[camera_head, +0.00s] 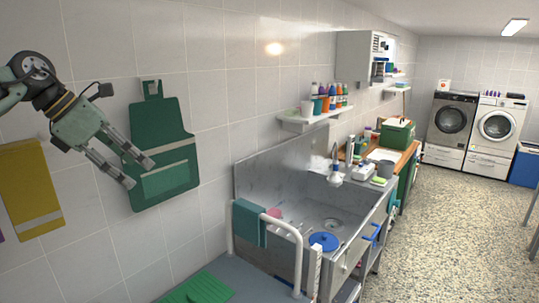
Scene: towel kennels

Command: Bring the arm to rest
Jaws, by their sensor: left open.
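My left gripper (140,172) is at the upper left of the head view, with its arm coming in from the left edge. Its two long fingers are apart and point down to the right, with nothing between them. It overlaps the left part of a green apron (170,182) hanging on the tiled wall; whether it touches the apron I cannot tell. My right gripper does not show.
A yellow cloth (31,190) hangs on the wall at the left. A steel sink (290,212) with a white rail (298,250) and a teal towel (249,222) stands below right. A shelf (312,118) holds several bottles. Speckled floor (455,220) lies open at right.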

